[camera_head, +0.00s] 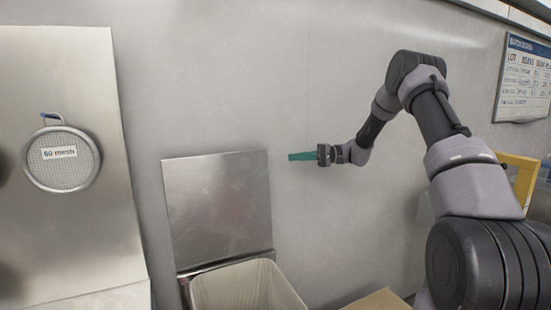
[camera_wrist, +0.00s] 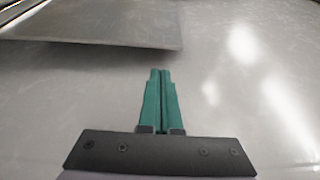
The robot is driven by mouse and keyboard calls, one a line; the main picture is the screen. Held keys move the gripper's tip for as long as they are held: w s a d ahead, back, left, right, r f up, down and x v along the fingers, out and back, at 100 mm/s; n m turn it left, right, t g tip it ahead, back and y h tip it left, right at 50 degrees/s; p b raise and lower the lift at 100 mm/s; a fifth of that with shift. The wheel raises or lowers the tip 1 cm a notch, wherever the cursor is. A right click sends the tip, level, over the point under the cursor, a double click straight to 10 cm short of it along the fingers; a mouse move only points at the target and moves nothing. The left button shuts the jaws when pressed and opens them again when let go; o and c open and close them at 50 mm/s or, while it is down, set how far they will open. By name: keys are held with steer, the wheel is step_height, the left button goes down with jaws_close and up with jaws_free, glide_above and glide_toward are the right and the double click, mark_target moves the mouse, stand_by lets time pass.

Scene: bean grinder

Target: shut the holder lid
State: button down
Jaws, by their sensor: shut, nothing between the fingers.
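The holder lid (camera_head: 218,208) is a flat metal panel standing raised and upright behind the holder, against the grey wall. The holder (camera_head: 246,287) below it shows a pale bin-like inside, open at the top. My gripper (camera_head: 290,156) has green fingers, pressed together with nothing between them. It is to the right of the lid's upper right corner, pointing left, apart from the lid. In the wrist view my gripper (camera_wrist: 160,72) is shut, and a metal panel edge, likely the lid (camera_wrist: 110,28), shows beyond at the upper left.
A metal panel (camera_head: 60,240) with a round mesh sieve labelled "60 mesh" (camera_head: 62,159) stands at the left. A cardboard box (camera_head: 380,300) is at the bottom, right of the holder. A yellow frame (camera_head: 522,178) and a wall board (camera_head: 524,78) are at the right.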

steer(key=a, duration=1)
steer(key=shift+s+f, duration=0.15)
steer(key=shift+s, duration=0.2)
steer(key=shift+d, duration=0.15)
